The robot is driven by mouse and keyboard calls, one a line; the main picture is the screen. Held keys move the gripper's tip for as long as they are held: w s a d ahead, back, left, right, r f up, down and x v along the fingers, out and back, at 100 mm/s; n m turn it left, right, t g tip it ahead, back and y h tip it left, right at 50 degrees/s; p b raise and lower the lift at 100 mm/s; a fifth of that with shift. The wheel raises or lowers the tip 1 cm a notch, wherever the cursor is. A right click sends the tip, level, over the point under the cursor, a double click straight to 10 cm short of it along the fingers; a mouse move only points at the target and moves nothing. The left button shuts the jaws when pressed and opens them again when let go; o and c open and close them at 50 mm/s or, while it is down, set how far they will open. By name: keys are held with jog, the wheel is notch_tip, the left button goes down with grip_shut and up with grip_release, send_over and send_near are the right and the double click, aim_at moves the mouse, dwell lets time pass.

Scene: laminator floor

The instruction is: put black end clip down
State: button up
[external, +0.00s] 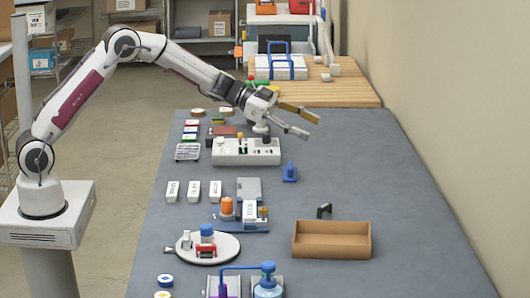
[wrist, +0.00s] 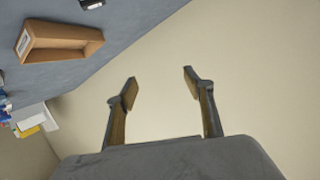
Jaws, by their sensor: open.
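My gripper (external: 311,126) is raised above the far part of the grey table and points right, toward the wall. In the wrist view its two fingers (wrist: 159,78) are spread apart with only the plain wall between them, so it is open and empty. A small black bent piece (external: 324,211) stands on the table at the back edge of the brown open box (external: 331,252). It may be the black end clip, but I cannot be sure. The box also shows in the wrist view (wrist: 45,55), with a dark piece (wrist: 92,4) cut off at the top edge.
A white panel with knobs (external: 240,158) sits below my gripper. A blue piece (external: 290,172) stands right of it. White labelled blocks (external: 193,191), a round white plate (external: 225,248) and a purple-and-blue fixture (external: 245,280) fill the left. The table's right side (external: 370,175) is clear, beside the wall.

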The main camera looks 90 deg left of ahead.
jog(key=s+r+n+t+y, duration=0.1)
jog(key=s+r+n+y, duration=0.3)
jog(key=r, duration=0.7)
jog(key=s+r+n+g+y, duration=0.15)
jog(key=s+r+y, duration=0.3)
jog(key=s, duration=0.85)
jog(key=s+d+f+g+h, duration=0.1)
jog(key=s+d+f, duration=0.3)
jog(key=s, duration=0.8)
jog(key=s+d+f+n+g+h, duration=0.1)
jog(key=s+d+f+g, duration=0.2)
jog(key=s, duration=1)
jog(key=s+d+f+g+h, duration=0.1)
jog(key=s+d+f+g, duration=0.2)
jog(key=s+d, duration=0.4)
jog(key=s+f, duration=0.1)
jog(key=s, duration=0.4)
jog(key=shift+s+f, duration=0.15)
jog(key=shift+f, duration=0.2)
jog(key=shift+n+h, duration=0.25)
